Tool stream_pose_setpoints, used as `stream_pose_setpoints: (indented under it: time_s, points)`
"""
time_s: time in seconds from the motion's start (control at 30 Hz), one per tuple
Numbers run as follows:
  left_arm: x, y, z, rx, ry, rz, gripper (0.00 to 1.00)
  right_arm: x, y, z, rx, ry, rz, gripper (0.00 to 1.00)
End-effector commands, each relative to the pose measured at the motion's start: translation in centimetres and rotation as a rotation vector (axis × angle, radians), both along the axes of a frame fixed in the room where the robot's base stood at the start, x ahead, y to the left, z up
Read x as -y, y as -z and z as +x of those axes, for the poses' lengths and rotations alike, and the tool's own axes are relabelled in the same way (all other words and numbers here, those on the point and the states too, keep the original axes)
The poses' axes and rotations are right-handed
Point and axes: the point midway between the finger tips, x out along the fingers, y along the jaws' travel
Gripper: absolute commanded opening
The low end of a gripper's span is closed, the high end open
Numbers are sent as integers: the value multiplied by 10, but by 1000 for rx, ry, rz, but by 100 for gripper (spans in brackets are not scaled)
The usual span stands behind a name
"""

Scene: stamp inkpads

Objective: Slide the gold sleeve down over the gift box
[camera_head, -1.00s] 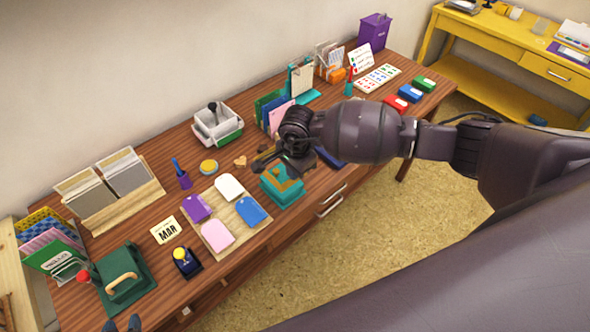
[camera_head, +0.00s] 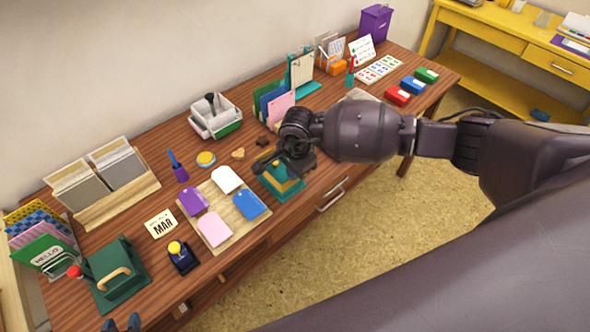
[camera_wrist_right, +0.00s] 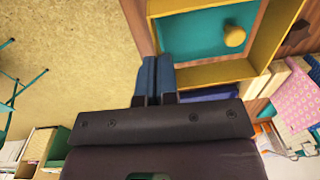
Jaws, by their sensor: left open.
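The gift box is teal with a round gold knob (camera_wrist_right: 234,36), seen from above in the right wrist view. The square gold sleeve (camera_wrist_right: 215,72) rings it; in the head view the sleeve (camera_head: 287,184) shows as a yellow band above the box's teal lower part (camera_head: 291,194). My right gripper (camera_wrist_right: 157,75) has its blue fingers close together at a sleeve corner, apparently pinching its wall. In the head view my right gripper (camera_head: 270,166) partly covers the box and sleeve. How far down the sleeve sits is unclear. My left gripper (camera_head: 122,323) shows only its tips at the bottom edge, open and empty.
A wooden board with coloured tags (camera_head: 227,226) lies just left of the box. A green press (camera_head: 113,287), a dark stamp (camera_head: 181,262) and upright cards (camera_head: 277,104) stand around. The desk's front edge and drawer (camera_head: 331,197) are close to the box.

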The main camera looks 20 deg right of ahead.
Motion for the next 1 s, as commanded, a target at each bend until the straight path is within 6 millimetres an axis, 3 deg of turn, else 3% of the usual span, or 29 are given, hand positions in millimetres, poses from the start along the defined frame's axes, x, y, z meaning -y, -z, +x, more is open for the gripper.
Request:
stream_pose_setpoints:
  time_s: [1.0]
  points:
    - [0, 5, 1, -2, 2, 1, 43, 0, 2, 0, 1, 0, 0, 0]
